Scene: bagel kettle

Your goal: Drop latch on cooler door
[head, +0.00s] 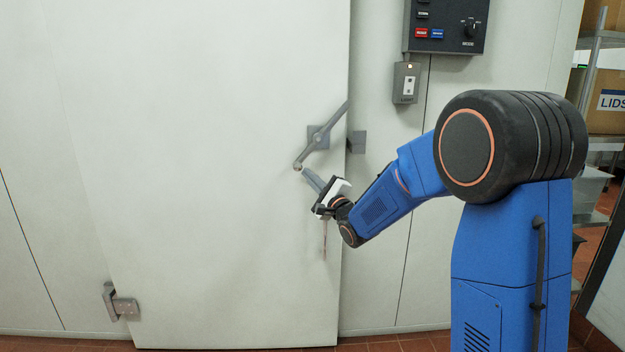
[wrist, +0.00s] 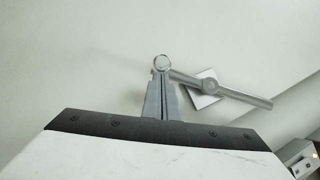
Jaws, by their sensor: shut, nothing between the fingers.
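The cooler door (head: 200,200) is a large pale panel and its right edge lies close to the wall frame. The latch (head: 326,134) is a grey bar on a square plate near that edge. It is tilted, with its upper end to the right and its lower end, which has a round knob, to the left. A grey keeper (head: 357,142) sits on the frame beside the plate. My gripper (head: 306,172) is shut and empty, its tips just below the knob. In the wrist view the fingertips (wrist: 162,78) reach the latch's ringed end (wrist: 161,63); I cannot tell whether they touch.
A grey switch box (head: 406,83) and a dark control panel (head: 446,25) are on the wall at the upper right. A hinge (head: 121,302) is at the door's lower left. Shelves with boxes (head: 607,102) stand at the far right. The door face left of the latch is clear.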

